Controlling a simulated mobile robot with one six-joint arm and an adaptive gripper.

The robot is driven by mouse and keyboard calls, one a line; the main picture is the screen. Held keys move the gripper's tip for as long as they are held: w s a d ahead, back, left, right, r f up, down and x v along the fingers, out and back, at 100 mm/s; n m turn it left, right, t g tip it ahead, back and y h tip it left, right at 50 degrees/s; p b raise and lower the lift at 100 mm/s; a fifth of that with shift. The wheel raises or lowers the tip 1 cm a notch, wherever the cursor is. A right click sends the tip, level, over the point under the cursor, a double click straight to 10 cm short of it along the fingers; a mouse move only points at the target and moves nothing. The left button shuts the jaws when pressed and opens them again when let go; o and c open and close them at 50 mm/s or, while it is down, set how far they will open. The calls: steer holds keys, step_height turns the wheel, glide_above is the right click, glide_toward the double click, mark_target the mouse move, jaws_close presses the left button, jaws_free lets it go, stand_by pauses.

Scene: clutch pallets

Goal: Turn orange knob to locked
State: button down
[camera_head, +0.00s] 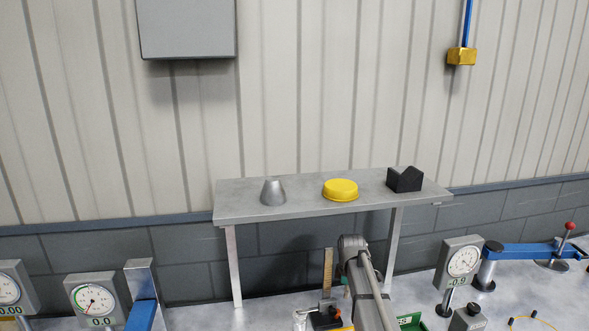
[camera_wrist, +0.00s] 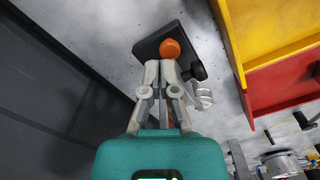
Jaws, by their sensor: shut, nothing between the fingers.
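The orange knob (camera_wrist: 171,49) shows in the wrist view as a rounded orange end over a dark rectangular plate (camera_wrist: 147,48). My gripper (camera_wrist: 160,66) is shut and empty, its fingertips just below the knob in the picture. I cannot tell whether they touch it. Part of the knob's lower side is hidden by the fingers. A strip of orange also shows between the fingers lower down. A black round knob (camera_wrist: 198,70) sits to the right of the fingertips.
Yellow (camera_wrist: 275,30) and red (camera_wrist: 280,80) bins stand close on the right in the wrist view. In the head view, a grey shelf (camera_head: 240,208) carries a silver cone (camera_head: 273,192), a yellow cap (camera_head: 340,190) and a black V-block (camera_head: 404,180). Dial gauges (camera_head: 93,300) stand on the bench.

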steer(key=shift+f, duration=0.2)
step_height(320, 180, down, 7)
steer(key=b, duration=0.7)
steer(key=shift+r, duration=0.2)
steer(key=shift+a, duration=0.4)
stand_by(1.2)
steer(key=shift+s+a, duration=0.15)
steer(key=shift+s, duration=0.55)
steer(key=shift+s+a, duration=0.2)
steer(key=shift+s, duration=0.05)
stand_by(0.5)
steer(key=shift+s+d, duration=0.25)
steer(key=shift+d, duration=0.1)
stand_by(0.5)
steer(key=shift+r, duration=0.1)
